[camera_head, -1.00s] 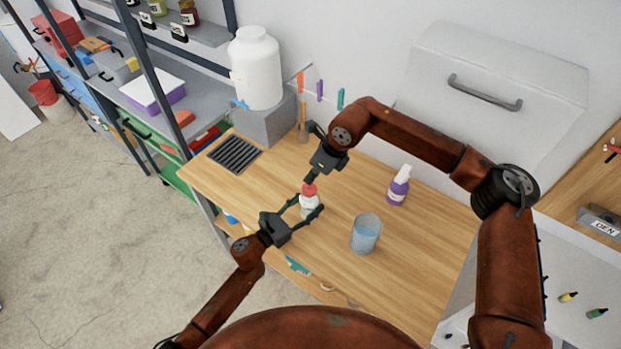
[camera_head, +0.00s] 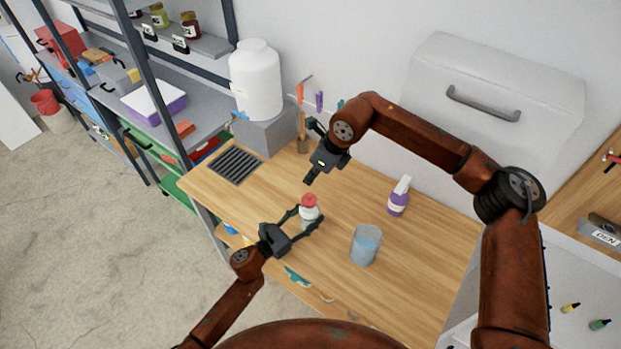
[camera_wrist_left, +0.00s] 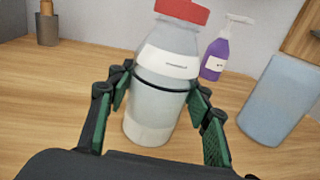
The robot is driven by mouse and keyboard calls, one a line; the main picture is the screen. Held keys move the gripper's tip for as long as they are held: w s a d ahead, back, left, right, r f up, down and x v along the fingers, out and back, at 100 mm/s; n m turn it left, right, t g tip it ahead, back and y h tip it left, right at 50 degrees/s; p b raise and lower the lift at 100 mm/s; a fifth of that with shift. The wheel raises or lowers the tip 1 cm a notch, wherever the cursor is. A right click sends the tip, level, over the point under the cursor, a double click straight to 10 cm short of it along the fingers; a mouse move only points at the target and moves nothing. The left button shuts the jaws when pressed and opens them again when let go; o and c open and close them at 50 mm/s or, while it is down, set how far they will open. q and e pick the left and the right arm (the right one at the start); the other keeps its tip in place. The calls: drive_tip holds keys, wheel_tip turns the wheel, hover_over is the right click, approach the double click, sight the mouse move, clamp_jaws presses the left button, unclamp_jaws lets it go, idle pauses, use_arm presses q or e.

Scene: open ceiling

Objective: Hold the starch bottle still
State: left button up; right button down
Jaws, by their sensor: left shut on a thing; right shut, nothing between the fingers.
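The starch bottle (camera_head: 308,214) is whitish with a red cap and stands upright on the wooden worktop. In the left wrist view the bottle (camera_wrist_left: 162,85) stands between the green-padded fingers, its cap cut by the top edge. My left gripper (camera_head: 306,222) is shut on the bottle's body from the near side; it also shows in the left wrist view (camera_wrist_left: 160,105). My right gripper (camera_head: 308,180) is shut and empty, above and behind the bottle, apart from the red cap.
A drain grille (camera_head: 236,164), a white tank (camera_head: 256,80) and a tool holder (camera_head: 303,145) are at the back left.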

use_arm(q)
drive_tip(key=o, duration=1.5)
drive_tip(key=v, duration=1.2)
